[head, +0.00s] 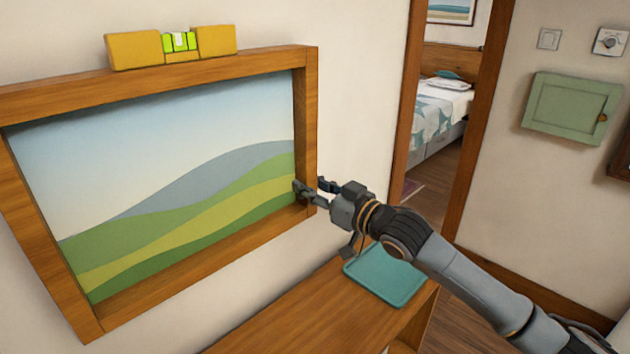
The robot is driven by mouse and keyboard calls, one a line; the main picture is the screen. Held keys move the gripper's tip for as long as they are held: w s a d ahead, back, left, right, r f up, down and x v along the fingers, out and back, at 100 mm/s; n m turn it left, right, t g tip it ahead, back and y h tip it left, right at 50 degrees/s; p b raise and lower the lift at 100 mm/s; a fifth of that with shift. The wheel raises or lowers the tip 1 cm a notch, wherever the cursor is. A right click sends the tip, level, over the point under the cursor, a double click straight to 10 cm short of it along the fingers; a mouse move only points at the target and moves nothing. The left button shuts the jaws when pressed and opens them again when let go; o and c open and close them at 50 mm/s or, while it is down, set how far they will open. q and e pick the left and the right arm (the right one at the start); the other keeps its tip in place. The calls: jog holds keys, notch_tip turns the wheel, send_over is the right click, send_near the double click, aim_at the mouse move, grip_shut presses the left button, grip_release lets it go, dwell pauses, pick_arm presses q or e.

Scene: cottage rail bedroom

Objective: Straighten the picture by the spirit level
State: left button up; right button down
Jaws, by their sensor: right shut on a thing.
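The picture (307,115) hangs on the wall at the left, a green hill landscape in a wide wooden frame. In the view its top edge slopes up to the right. The yellow spirit level (135,50) lies on the frame's top edge. Its green vial shows two dark marks; the bubble's place is too small to tell. My right gripper (310,189) is shut on the right side of the picture's frame, near its lower corner, with one finger on the inner side and one on the outer side. My left gripper is not in view.
A wooden shelf or cabinet top (300,318) lies below the picture, with a teal tray (375,285) on it under my right arm. A doorway at right centre opens onto a bed (440,105). A green cabinet (570,106) hangs on the right wall.

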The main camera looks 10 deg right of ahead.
jog(key=c, duration=1)
grip_release()
jog(key=shift+c, duration=0.2)
jog(key=v, duration=1.2)
